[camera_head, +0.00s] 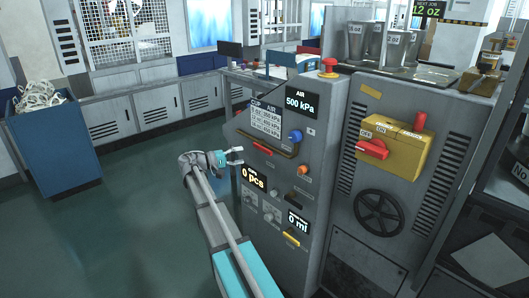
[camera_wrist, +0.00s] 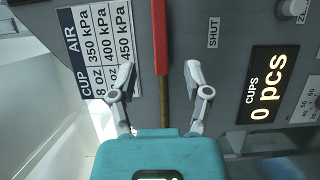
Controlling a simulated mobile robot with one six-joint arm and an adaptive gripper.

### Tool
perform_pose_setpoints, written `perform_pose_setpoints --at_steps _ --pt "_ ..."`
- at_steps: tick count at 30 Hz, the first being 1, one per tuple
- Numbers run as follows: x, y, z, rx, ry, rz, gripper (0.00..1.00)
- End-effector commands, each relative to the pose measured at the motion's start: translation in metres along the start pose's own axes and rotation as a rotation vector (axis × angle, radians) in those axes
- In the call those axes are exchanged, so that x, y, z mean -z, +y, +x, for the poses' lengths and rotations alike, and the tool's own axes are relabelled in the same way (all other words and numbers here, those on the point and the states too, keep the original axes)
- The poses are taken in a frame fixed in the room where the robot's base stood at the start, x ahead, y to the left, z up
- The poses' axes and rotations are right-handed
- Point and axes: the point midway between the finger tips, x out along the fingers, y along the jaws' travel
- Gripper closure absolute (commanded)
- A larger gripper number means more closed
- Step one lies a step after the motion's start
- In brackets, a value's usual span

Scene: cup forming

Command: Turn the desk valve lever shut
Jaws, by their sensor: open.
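The red valve lever (camera_wrist: 159,42) runs up the middle of the wrist view, in line with a brass rod (camera_wrist: 164,100) on the grey desk panel. A small SHUT label (camera_wrist: 213,33) is to its right. In the head view the lever (camera_head: 262,148) is a small red piece on the panel, below the cup and air chart. My gripper (camera_wrist: 160,70) is open and empty, with one finger on each side of the lever in the wrist picture. I cannot tell whether it touches the lever. In the head view my gripper (camera_head: 239,156) is just left of the panel.
A blue knob (camera_head: 295,136) and the 0 pcs display (camera_head: 253,177) are close by on the panel. A red button (camera_head: 328,66) tops the desk. A yellow box with a red handle (camera_head: 392,148) is to the right. Open floor lies left.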

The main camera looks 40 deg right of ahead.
Motion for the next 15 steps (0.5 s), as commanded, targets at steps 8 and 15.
perform_pose_setpoints --at_steps 8,15 --pt "-0.001 0.0 0.043 0.0 -0.002 0.0 0.37" --pt "0.0 0.0 0.078 0.0 -0.001 0.0 0.37"
